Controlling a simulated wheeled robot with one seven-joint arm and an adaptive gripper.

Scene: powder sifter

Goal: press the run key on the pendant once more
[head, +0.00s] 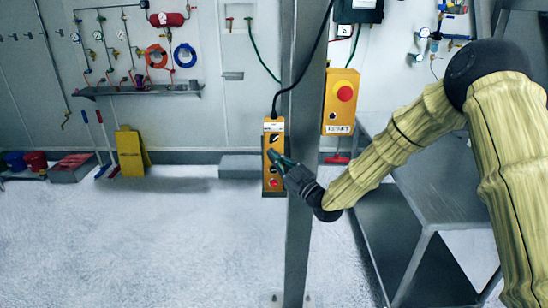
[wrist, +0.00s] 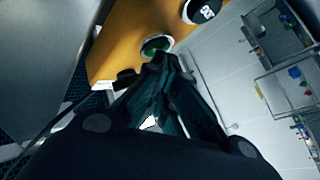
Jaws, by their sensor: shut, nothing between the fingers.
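The yellow pendant (head: 267,165) hangs on a black cable beside the grey post, with a white label at its top and a red button near its bottom. In the wrist view the pendant (wrist: 115,50) shows a green key (wrist: 155,45) in a pale ring and a black key with white lettering (wrist: 203,10). My gripper (head: 271,154) is shut and empty at the pendant's face. In the wrist view its fingertips (wrist: 163,61) are right beside the green key and overlap its lower edge. I cannot tell whether they touch it, nor read a run marking.
The grey post (head: 298,230) stands close to the pendant. A yellow box with a red button (head: 345,93) is fixed to its right. A metal table (head: 435,185) is under my arm.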

